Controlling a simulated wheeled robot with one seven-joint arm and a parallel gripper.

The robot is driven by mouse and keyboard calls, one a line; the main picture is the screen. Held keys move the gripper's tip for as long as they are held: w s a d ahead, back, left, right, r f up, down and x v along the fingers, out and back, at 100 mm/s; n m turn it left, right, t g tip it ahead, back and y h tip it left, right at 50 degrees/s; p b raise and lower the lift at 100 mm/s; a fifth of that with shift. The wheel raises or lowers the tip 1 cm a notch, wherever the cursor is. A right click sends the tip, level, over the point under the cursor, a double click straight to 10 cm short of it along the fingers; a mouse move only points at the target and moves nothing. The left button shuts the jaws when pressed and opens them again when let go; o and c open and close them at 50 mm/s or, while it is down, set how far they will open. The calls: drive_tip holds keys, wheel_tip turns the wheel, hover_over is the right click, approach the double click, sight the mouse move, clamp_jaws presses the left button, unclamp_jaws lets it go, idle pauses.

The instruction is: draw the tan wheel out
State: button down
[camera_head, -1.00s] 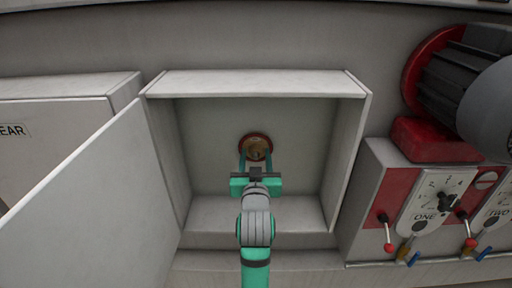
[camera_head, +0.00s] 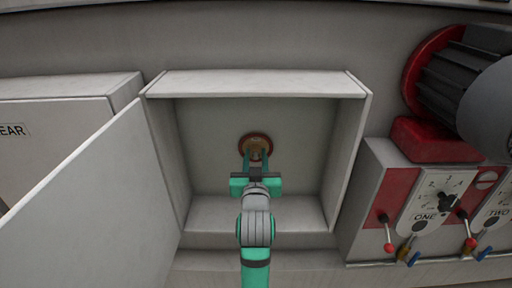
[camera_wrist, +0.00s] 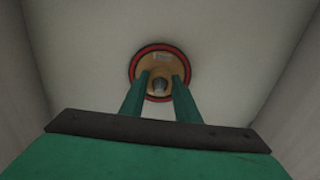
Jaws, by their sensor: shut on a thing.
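The tan wheel (camera_head: 256,142) is at the back wall of the open box, with a red ring around it. In the wrist view the wheel (camera_wrist: 159,64) shows its tan face, a grey hub piece in the middle and the red-and-dark rim. My gripper (camera_head: 256,157) reaches into the box from the front. Its two green fingers (camera_wrist: 160,80) are shut on the wheel's middle part, one on each side. The fingers hide part of the wheel's lower face. I cannot tell whether the wheel stands off the back wall.
The open grey box (camera_head: 355,150) has walls close on both sides, a top and a floor ledge. Its door (camera_head: 95,200) stands open at the left. At the right are a control panel (camera_head: 400,190) with levers and a dark motor (camera_head: 455,85).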

drive_tip(key=shift+s, duration=0.7)
idle(0.5)
drive_tip(key=shift+s+d, duration=0.1)
drive_tip(key=shift+s, duration=1.55)
drive_tip(key=s, duration=0.4)
drive_tip(key=shift+s, duration=0.35)
drive_tip(key=shift+s+a, duration=0.1)
drive_tip(key=shift+a, duration=0.1)
drive_tip(key=shift+s+d, duration=0.1)
